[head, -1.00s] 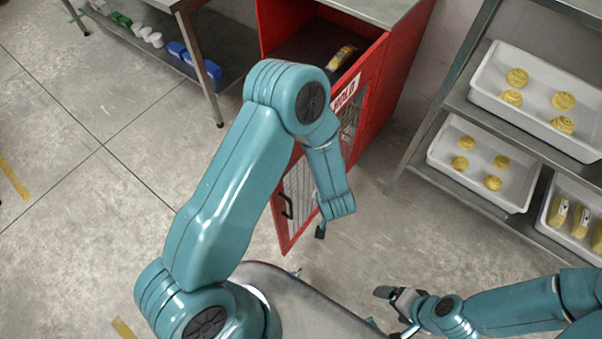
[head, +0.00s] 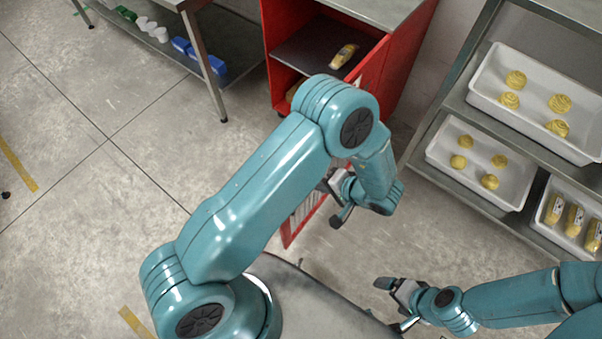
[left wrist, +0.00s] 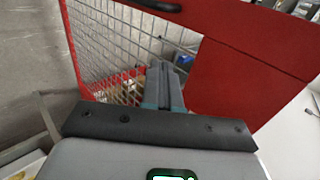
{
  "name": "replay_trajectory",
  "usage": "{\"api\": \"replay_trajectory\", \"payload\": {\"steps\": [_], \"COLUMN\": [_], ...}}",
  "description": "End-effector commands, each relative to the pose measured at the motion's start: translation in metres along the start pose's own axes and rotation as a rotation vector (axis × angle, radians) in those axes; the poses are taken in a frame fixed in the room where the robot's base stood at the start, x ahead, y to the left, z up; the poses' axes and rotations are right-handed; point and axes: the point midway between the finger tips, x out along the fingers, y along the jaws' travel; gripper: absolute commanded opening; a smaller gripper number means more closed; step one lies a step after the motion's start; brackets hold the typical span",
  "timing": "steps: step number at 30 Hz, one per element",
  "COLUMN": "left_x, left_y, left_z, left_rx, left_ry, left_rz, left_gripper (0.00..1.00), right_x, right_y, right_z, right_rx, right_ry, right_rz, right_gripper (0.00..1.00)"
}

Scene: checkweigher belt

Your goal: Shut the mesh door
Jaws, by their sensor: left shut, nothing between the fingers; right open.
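The mesh door (head: 303,222) has a red frame and stands open, swung out from the red cabinet (head: 290,45) toward me. My left forearm hides much of it in the head view. In the left wrist view its wire mesh (left wrist: 112,38), a dark handle (left wrist: 155,5) and a plain red panel (left wrist: 235,85) show. My left gripper (head: 338,200) is shut and empty, close to the door; in the wrist view its fingers (left wrist: 165,85) lie in front of the mesh. I cannot tell whether they touch it. My right gripper (head: 388,287) is open and empty, away from the door.
A packet (head: 344,55) lies on the dark shelf inside the cabinet. A rack with white trays (head: 480,185) of yellow goods stands at right. A steel table (head: 205,70) with blue and white items beneath stands at left. The floor between is clear.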

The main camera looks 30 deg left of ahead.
Motion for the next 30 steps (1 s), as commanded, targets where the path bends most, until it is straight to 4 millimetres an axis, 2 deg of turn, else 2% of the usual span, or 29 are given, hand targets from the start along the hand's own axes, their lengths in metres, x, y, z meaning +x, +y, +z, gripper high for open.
{"api": "replay_trajectory", "payload": {"steps": [3,6,12,30], "left_x": [0.028,0.045,0.063,0.074], "left_y": [-0.001,-0.003,-0.023,-0.031], "left_z": [0.001,0.001,0.000,0.000], "left_rx": [0.000,-0.001,-0.002,0.004], "left_ry": [-0.006,-0.004,-0.001,0.006], "left_rz": [0.000,0.001,0.001,0.001], "left_gripper": [0.00,0.00,0.00,0.00], "right_x": [-0.002,-0.004,-0.010,-0.011], "right_y": [-0.001,-0.002,-0.004,-0.004], "right_z": [0.000,0.000,0.000,0.000], "right_rx": [0.000,0.000,0.000,0.000], "right_ry": [0.000,0.000,0.000,0.000], "right_rz": [0.000,0.000,0.000,0.000], "right_gripper": [0.89,0.89,0.89,0.89]}}
